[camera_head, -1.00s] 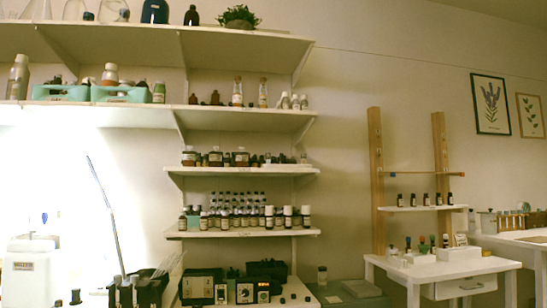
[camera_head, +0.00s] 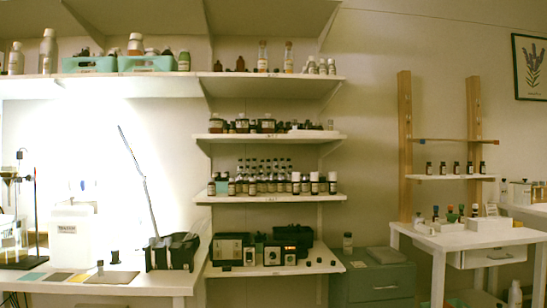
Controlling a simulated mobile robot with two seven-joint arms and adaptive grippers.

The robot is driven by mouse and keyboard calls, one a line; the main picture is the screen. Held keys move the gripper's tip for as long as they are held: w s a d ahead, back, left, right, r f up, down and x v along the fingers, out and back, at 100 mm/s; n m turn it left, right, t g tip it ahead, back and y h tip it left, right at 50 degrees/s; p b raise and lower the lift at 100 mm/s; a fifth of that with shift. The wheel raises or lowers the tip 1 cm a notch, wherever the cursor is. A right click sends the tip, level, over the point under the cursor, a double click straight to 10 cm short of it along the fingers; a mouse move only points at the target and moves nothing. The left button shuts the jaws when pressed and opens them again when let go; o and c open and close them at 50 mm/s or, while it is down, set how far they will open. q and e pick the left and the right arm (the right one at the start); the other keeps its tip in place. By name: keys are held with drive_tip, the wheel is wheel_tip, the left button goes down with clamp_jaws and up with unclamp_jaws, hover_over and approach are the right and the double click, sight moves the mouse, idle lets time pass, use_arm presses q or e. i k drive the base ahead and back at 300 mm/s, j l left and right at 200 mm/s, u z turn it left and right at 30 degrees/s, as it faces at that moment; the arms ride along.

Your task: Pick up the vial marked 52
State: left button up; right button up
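No vial with a readable number 52 shows; the labels are too small to read. Rows of small dark bottles with pale labels (camera_head: 262,187) stand on a wall shelf in the middle. Several small dark vials (camera_head: 456,168) stand in a row on the narrow shelf of the wooden rack at the right. Dark brown bottles (camera_head: 242,125) stand on the shelf above the middle rows. Neither of my grippers is in the view.
A white bench (camera_head: 150,283) at the left carries a white container (camera_head: 72,240) and a black holder (camera_head: 172,252). Small devices (camera_head: 272,256) sit on the lowest shelf. A grey-green cabinet (camera_head: 375,284) stands beside it. A white table (camera_head: 462,236) stands at the right.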

sight(100, 262)
drive_tip(key=j+u, duration=0.5)
drive_tip(key=j, duration=0.8)
drive_tip(key=i+l+u, duration=0.15)
drive_tip(key=i+l, duration=0.15)
drive_tip(key=i+l+u, duration=0.1)
drive_tip(key=i+l, duration=0.15)
drive_tip(key=l, duration=0.2)
drive_tip(key=i+l+u, duration=0.25)
drive_tip(key=i+l, duration=0.25)
drive_tip(key=l, duration=0.3)
